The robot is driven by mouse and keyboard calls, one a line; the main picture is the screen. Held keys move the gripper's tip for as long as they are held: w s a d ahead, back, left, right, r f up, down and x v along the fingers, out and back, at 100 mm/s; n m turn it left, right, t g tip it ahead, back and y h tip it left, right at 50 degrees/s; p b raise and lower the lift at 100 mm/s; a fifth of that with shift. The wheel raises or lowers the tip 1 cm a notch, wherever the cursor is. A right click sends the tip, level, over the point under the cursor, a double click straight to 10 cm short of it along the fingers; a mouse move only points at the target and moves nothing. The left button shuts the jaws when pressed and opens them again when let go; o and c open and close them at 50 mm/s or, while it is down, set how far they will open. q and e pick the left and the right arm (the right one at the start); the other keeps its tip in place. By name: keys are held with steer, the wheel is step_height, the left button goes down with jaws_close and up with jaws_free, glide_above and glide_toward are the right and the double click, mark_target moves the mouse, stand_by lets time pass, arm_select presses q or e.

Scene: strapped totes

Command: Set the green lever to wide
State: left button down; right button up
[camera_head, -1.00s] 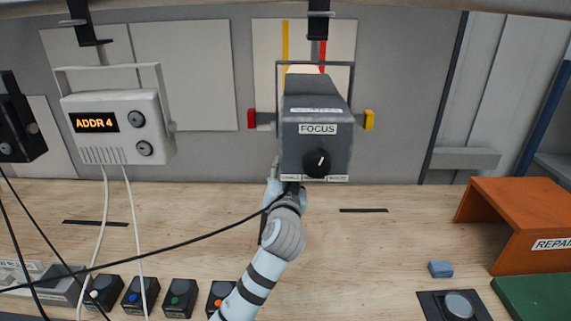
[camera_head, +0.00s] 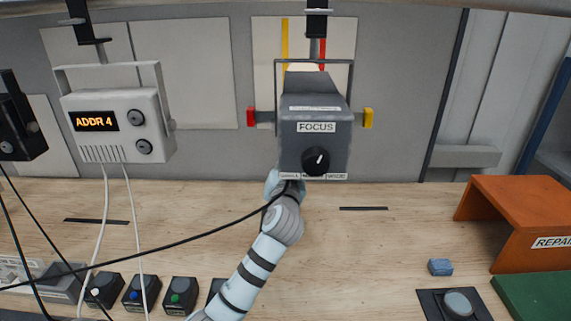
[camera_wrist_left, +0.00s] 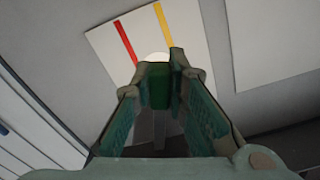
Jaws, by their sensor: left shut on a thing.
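A dark grey lamp head (camera_head: 315,138) labelled FOCUS hangs from an overhead bracket, with a black knob (camera_head: 316,161) on its front. A red tab sticks out on its left and a yellow tab on its right. My left gripper reaches up under the lamp; its fingers are mostly hidden there in the head view. In the left wrist view, my left gripper (camera_wrist_left: 158,88) is shut on the green lever (camera_wrist_left: 159,91), which sits between the fingertips. The lever is hidden in the head view, and I cannot read its setting. My right gripper is not in view.
A white box (camera_head: 117,127) reading ADDR 4 hangs at left. Several button boxes (camera_head: 141,294) stand on the front left of the bench, and a black cable crosses near my arm. An orange stand (camera_head: 520,205) and a blue block (camera_head: 440,267) are at right. The middle right bench is clear.

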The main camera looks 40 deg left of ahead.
arm_select(q)
steer(key=shift+w+d+f, duration=0.1)
steer(key=shift+d+f, duration=0.05)
steer(key=w+d+n+b, duration=0.6)
steer(key=d+n+b, duration=0.2)
steer(key=b, duration=0.2)
steer(key=shift+w+d+n, duration=0.25)
steer(key=shift+d+n, duration=0.05)
stand_by(0.5)
steer(key=c, duration=1.6)
jaws_free()
steer(key=shift+s+r, duration=0.1)
steer(key=shift+r, duration=0.15)
steer(key=shift+o, duration=0.2)
